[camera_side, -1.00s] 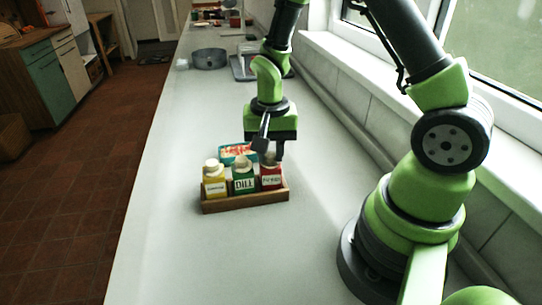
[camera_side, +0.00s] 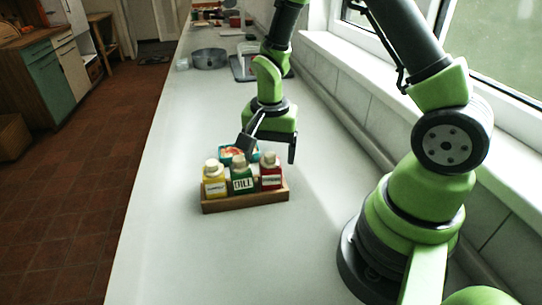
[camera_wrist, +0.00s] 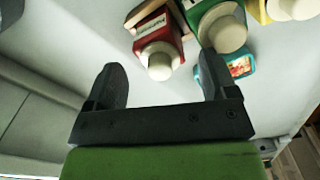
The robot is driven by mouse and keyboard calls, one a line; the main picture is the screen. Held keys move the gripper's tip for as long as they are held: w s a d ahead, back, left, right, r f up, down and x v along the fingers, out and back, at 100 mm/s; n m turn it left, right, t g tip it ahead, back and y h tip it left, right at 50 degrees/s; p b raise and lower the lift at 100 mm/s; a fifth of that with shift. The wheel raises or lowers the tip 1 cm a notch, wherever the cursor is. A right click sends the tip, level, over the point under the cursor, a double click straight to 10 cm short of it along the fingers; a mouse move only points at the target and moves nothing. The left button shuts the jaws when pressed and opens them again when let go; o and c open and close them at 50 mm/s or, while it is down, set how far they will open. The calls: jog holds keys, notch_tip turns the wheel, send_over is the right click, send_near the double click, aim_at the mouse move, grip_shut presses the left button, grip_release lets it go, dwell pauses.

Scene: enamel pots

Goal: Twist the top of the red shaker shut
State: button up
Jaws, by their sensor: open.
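The red shaker (camera_side: 271,176) stands upright at the right end of a wooden rack, with its cream top (camera_side: 270,158) on. In the wrist view the red shaker (camera_wrist: 152,27) is at the top with its cream top (camera_wrist: 159,62) facing the camera. My gripper (camera_side: 268,147) is open and empty, above and just behind the shaker. In the wrist view my gripper's two fingers (camera_wrist: 162,82) are spread wide, and the top lies just beyond the space between them, untouched. I cannot tell how tightly the top sits.
The wooden rack (camera_side: 245,202) also holds a green shaker (camera_side: 242,181) labelled DILL and a yellow shaker (camera_side: 214,184). A teal container (camera_side: 226,153) sits just behind them. A grey round pan (camera_side: 209,59) stands farther back. The counter in front is clear.

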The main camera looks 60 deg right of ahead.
jog(key=shift+r, duration=3.5)
notch_tip(320, 180, up, 9)
jog(key=s+a+r+n+t+y, duration=0.1)
jog(key=s+a+r+n+t, duration=0.1)
jog(key=s, duration=0.4)
jog(key=s+a+r+n+t+y, duration=0.1)
jog(key=s+a+r+n+t, duration=0.2)
jog(key=s+a+n+t, duration=0.1)
jog(key=shift+s+a+r+n+t, duration=0.35)
jog(key=shift+s+n+t, duration=0.25)
jog(key=shift+s+n, duration=0.95)
jog(key=shift+w+n, duration=0.25)
